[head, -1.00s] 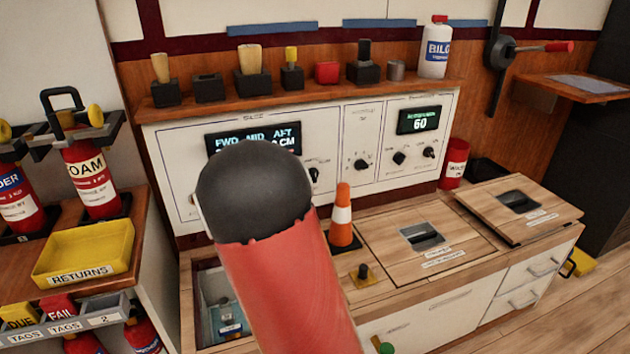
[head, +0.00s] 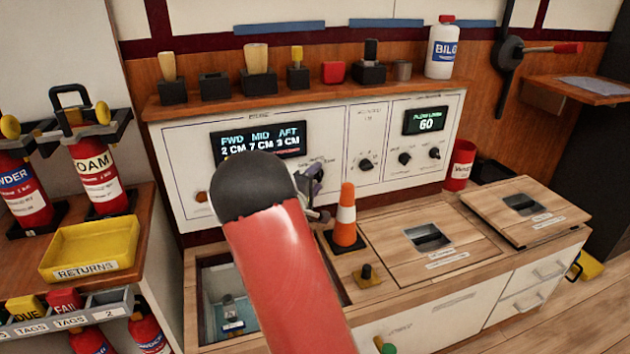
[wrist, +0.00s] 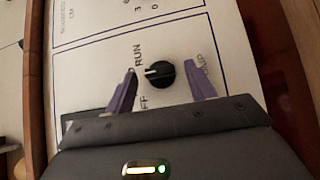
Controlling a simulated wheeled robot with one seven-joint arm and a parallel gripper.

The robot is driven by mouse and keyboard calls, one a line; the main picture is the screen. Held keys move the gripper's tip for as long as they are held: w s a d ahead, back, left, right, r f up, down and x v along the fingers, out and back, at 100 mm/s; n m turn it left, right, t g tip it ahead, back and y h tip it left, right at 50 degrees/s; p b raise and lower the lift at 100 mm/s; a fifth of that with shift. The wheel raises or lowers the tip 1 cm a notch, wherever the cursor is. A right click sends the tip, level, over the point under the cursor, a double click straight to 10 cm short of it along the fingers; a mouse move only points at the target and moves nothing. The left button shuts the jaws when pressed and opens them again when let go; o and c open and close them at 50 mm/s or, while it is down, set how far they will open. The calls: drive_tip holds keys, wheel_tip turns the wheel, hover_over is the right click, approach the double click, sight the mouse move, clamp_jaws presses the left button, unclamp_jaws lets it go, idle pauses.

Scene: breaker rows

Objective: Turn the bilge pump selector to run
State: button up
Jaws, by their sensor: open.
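In the wrist view a round black selector knob (wrist: 160,73) with a white pointer mark sits on a white panel (wrist: 95,72). The labels RUN and one ending in FF stand beside it, and the lettering reads sideways. The pointer faces picture left, between these labels; I cannot tell its exact setting. My gripper (wrist: 161,68) is open, its purple fingers on either side of the knob in the picture; contact is not clear. In the head view my gripper (head: 316,187) is at the panel below the lit FWD MID AFT display (head: 262,142), partly behind my arm. The knob is hidden there.
An orange and white cone (head: 345,218) stands on the counter just right of my gripper. More black knobs (head: 366,165) are on the panel to the right. A shelf (head: 300,97) with several tools runs above. An open hatch (head: 225,300) lies below my arm.

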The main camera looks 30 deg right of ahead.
drive_tip(key=c, duration=1)
drive_tip(key=shift+o, duration=0.2)
drive_tip(key=shift+r+p, duration=0.2)
drive_tip(key=shift+p, duration=0.3)
drive_tip(key=shift+r+m+y+p, duration=0.2)
drive_tip(key=shift+m+y+p, duration=0.3)
drive_tip(key=shift+p, duration=0.4)
drive_tip(key=shift+r+m+g+y+p, duration=0.1)
drive_tip(key=shift+m+g+y+p, duration=0.35)
drive_tip(key=shift+p, duration=0.25)
drive_tip(key=shift+d+m+y, duration=0.1)
drive_tip(key=shift+m+y, duration=0.65)
drive_tip(key=shift+y, duration=0.1)
drive_tip(key=shift+d+r+m+y, duration=0.15)
drive_tip(key=shift+m+y, duration=0.75)
drive_tip(key=shift+y, duration=0.5)
